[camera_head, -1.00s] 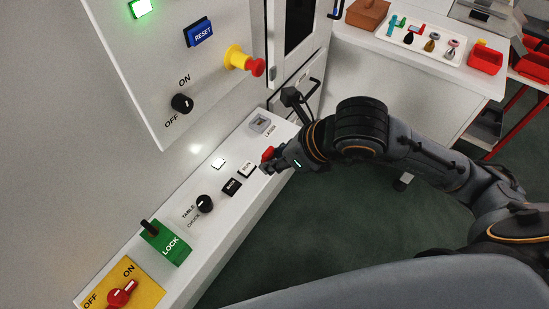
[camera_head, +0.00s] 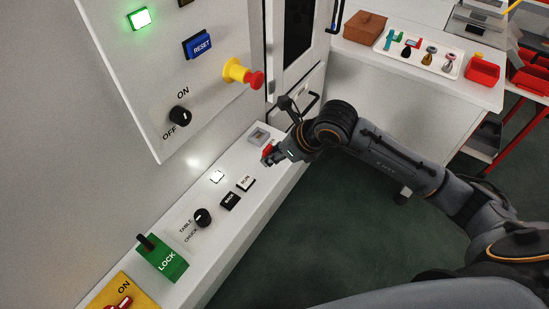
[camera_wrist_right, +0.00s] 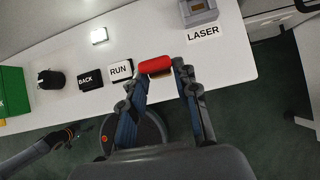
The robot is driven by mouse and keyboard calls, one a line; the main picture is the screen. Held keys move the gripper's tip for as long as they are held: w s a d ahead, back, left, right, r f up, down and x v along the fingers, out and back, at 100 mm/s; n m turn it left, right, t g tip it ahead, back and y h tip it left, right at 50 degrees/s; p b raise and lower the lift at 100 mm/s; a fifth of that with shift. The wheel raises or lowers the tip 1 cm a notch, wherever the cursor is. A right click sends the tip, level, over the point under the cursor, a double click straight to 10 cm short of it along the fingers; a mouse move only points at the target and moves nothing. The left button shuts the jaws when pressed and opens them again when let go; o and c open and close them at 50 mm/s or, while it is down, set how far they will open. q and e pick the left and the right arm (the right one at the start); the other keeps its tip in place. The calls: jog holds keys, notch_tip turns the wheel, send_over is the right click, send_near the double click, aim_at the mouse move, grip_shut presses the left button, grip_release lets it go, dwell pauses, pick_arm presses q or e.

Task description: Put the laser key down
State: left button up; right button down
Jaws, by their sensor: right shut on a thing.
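The laser key is the red-headed piece (camera_head: 267,151) in my right gripper (camera_head: 268,159). In the right wrist view its red head (camera_wrist_right: 155,66) shows across the fingertips of the right gripper (camera_wrist_right: 163,78). The fingers are shut on it. It is over or just above the white console ledge near its outer edge, between the RUN button and the LASER label; I cannot tell whether it touches the ledge. The grey laser switch (camera_head: 258,136) is just beyond it, apart from the key. A slim grey arm at the lower left of the wrist view seems to be my left one; its fingers are unclear.
On the ledge are the RUN button (camera_head: 246,183), BACK button (camera_head: 230,201), table/chuck knob (camera_head: 202,217) and green LOCK block (camera_head: 162,259). A yellow-red stop button (camera_head: 243,75) juts from the panel. A side table holds a white tray (camera_head: 384,47) and a red bin (camera_head: 482,69).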

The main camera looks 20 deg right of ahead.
aim_at(275, 171)
notch_tip(275, 171, down, 3)
jog(key=shift+w+f+p, duration=0.1)
jog(key=shift+p, duration=0.75)
jog(key=shift+f, duration=0.25)
jog(key=c, duration=1)
grip_release()
jog(key=shift+r, duration=0.1)
jog(key=shift+d+r, duration=0.1)
jog(key=shift+r, duration=0.1)
jog(key=b+v, duration=0.2)
jog(key=v, duration=0.9)
jog(key=shift+s+d+r+b, duration=0.15)
jog(key=shift+s+r+b, duration=0.15)
jog(key=shift+b, duration=0.1)
